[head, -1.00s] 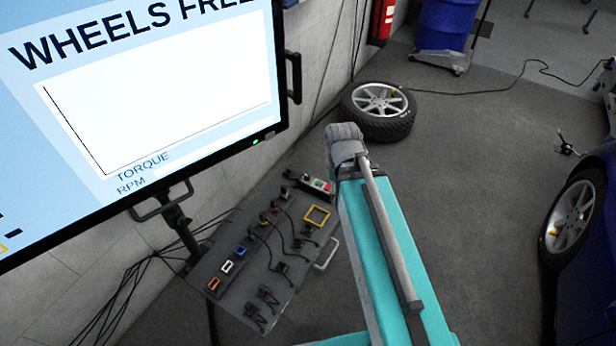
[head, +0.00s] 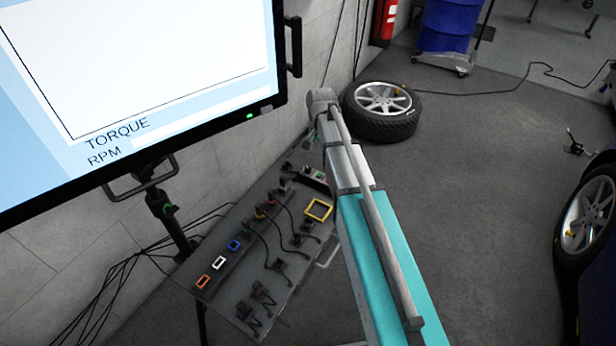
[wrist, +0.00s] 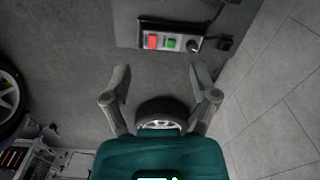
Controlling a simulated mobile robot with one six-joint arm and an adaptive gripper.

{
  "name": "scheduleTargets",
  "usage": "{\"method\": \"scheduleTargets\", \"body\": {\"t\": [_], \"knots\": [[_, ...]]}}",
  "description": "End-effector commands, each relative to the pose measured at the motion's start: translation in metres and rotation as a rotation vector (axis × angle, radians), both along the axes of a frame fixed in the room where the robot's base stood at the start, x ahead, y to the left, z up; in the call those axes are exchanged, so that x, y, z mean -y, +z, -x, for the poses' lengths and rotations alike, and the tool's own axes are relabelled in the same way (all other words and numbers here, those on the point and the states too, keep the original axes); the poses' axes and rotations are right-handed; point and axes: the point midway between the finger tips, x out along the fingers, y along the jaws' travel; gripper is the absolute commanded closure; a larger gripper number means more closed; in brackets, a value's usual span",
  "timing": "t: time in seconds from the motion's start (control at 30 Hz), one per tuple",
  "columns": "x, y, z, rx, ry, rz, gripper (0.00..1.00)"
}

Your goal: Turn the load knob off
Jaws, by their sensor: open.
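In the wrist view a grey control box (wrist: 172,42) carries a red button (wrist: 151,41), a green button (wrist: 172,44) and a round black knob (wrist: 194,45) at its right end. The knob's pointer direction is too small to tell. My gripper (wrist: 158,72) is open and empty. Its two fingers are apart below the box in the wrist view, not touching the knob. In the head view the box (head: 316,175) sits at the far end of a grey bench, partly behind my arm; my gripper is hidden there.
The grey bench (head: 225,303) holds cables, clamps, coloured sockets and a yellow frame (head: 319,209). A large screen (head: 150,75) stands at left near the wall. A loose wheel (head: 383,110) lies on the floor beyond. A car wheel (head: 587,215) is at right, with clear floor between.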

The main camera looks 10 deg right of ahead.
Motion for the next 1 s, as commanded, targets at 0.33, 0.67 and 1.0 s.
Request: {"method": "scheduleTargets", "body": {"t": [0.33,0.67,1.0], "knots": [[-0.009,-0.066,-0.102,0.002,-0.229,-0.008,0.24],[-0.011,-0.081,-0.133,0.003,-0.320,-0.012,0.24],[-0.011,-0.080,-0.132,0.002,-0.321,-0.011,0.24]]}}
